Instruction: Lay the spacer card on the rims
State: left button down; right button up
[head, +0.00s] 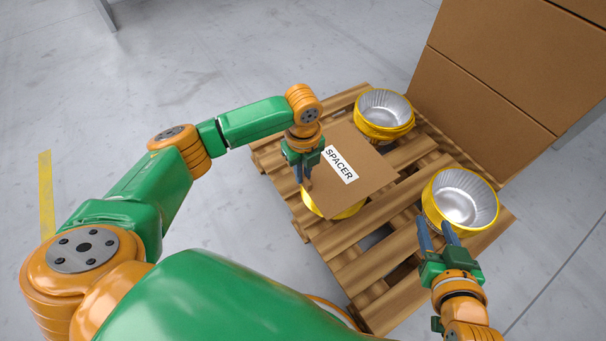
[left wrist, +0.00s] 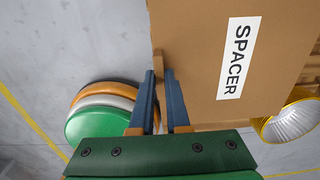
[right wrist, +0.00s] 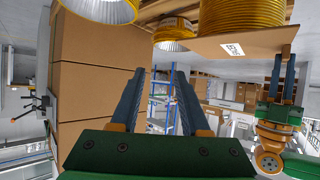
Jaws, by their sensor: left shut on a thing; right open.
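The spacer card (head: 362,178) is a brown sheet with a white SPACER label. It also shows in the left wrist view (left wrist: 205,70) and the right wrist view (right wrist: 262,42). My left gripper (head: 304,174) is shut on its left edge. The card lies over a yellow cup (head: 310,203), hiding most of it; I cannot tell whether they touch. A yellow cup with a silver liner (head: 385,110) stands at the back. Another such cup (head: 462,199) stands at the right. My right gripper (head: 437,229) is open and empty, close to the right cup's near side.
The cups stand on a slatted wooden pallet (head: 362,270). Large brown cartons (head: 500,70) are stacked behind it at the right. Grey floor (head: 230,50) is clear to the left. A round stack of green, white and orange (left wrist: 100,115) shows in the left wrist view.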

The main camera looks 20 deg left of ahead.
pick_arm(q)
jog(key=shift+f, duration=0.15)
pick_arm(e)
jog(key=shift+w+a+r+t, duration=0.1)
jog(key=shift+w+r+t, duration=0.2)
jog(key=shift+r, duration=0.2)
pick_arm(q)
jog(key=shift+f, duration=0.1)
jog(key=c, duration=0.9)
grip_release()
